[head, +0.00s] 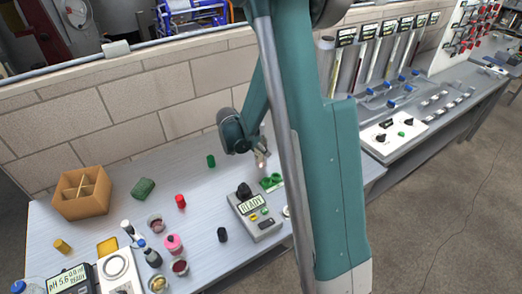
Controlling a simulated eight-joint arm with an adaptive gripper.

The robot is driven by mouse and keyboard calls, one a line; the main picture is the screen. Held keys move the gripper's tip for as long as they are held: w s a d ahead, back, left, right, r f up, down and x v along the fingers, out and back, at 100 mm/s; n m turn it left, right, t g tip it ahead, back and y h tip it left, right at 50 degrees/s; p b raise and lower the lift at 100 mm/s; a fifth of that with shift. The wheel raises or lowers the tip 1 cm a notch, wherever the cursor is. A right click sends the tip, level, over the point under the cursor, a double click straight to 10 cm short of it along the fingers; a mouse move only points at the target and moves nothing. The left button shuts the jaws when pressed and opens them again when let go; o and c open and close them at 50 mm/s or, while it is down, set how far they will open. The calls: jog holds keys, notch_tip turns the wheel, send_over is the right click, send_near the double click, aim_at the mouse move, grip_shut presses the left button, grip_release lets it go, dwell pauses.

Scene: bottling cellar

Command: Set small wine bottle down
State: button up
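My gripper (261,159) is small and seen from behind, over the far part of the grey-blue bench (190,235), near a green holder (270,182). I cannot tell whether its fingers are open or shut, or whether they hold anything. No wine bottle shows clearly in it. A small dark bottle with a blue cap (150,256) stands at the front left of the bench, well apart from my gripper. Another dark bottle with a pale top (129,230) stands just behind it. I cannot tell whether either is the small wine bottle. My teal arm hides part of the bench.
A cardboard divider box (81,194) stands at the back left. A grey meter (256,215) reading READY stands below my gripper. A green block (143,188), red piece (180,201), green piece (211,161) and black piece (222,235) are scattered about. The bench is clear between them.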

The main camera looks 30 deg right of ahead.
jog(key=shift+f, duration=0.1)
jog(key=o, duration=1.3)
jog(key=shift+p+v, duration=0.55)
jog(key=shift+v, duration=5.55)
jog(key=shift+d, duration=0.1)
jog(key=shift+s, duration=0.1)
